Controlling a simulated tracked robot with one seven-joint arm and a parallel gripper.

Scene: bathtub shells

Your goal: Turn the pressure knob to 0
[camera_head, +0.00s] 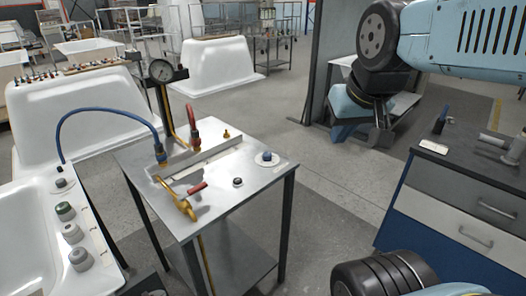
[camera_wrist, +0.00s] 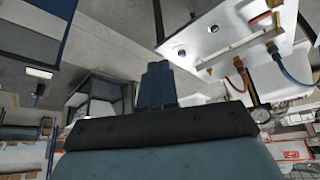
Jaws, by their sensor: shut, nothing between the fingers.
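A metal-topped table (camera_head: 215,205) carries a blue knob on a round white dial plate (camera_head: 267,157) at its right corner. A small dark knob (camera_head: 238,182) sits nearer its middle. I cannot tell which is the pressure knob, and no scale numbers are readable. A round pressure gauge (camera_head: 161,70) stands on a post behind the table; its reading is too small to tell. My gripper (camera_head: 381,140) hangs right of the table, apart from both knobs. In the wrist view my gripper (camera_wrist: 158,66) has its fingers together and empty, with the tabletop (camera_wrist: 225,35) at upper right.
A blue hose (camera_head: 105,110), a red fitting (camera_head: 194,128) and a brass valve with a red handle (camera_head: 182,200) stand on the table. A bathtub shell with several knobs (camera_head: 68,230) is at left. A drawer cabinet (camera_head: 460,190) is at right. Floor between is clear.

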